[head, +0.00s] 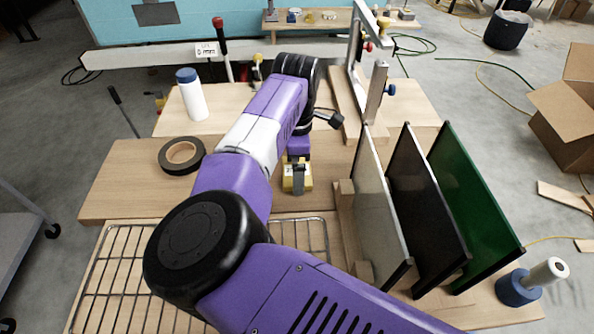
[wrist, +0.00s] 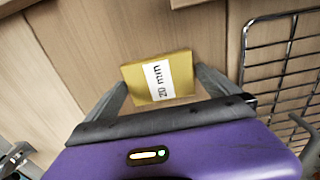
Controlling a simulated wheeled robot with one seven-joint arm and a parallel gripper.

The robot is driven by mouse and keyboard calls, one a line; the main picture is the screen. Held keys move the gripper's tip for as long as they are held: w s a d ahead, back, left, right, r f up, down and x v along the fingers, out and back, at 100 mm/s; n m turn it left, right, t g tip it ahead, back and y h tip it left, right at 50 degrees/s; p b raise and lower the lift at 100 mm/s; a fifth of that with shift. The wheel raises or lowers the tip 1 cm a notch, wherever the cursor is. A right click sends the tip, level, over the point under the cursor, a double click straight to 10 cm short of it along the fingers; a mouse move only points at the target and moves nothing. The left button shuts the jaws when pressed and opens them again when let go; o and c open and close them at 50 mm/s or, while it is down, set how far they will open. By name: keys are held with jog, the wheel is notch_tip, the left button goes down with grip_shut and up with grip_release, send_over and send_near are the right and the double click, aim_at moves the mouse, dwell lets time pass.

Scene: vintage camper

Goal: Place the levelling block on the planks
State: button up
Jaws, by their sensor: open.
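The levelling block is a flat yellow block (head: 288,182) with a white label. It is partly hidden behind my gripper (head: 298,177) in the head view. In the wrist view the block (wrist: 141,80) lies on wood, and its label reads 20 mm. The open fingers of my gripper (wrist: 160,77) stand close on either side of it; I cannot tell whether they touch it. The wooden planks (head: 125,188) form a pale surface around the block. Seams between planks (wrist: 75,45) also show in the wrist view.
A wire rack (head: 105,270) lies at the front left. Upright panels (head: 425,195) stand right of my gripper. A black tape roll (head: 182,155) and a blue-capped white bottle (head: 191,97) are to the left. A clamp (head: 375,90) stands behind. Bare wood lies left of the block.

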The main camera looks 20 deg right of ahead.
jog(key=shift+f, duration=0.1)
jog(key=shift+c, duration=0.2)
jog(key=c, duration=1.1)
jog(key=shift+c, duration=1.2)
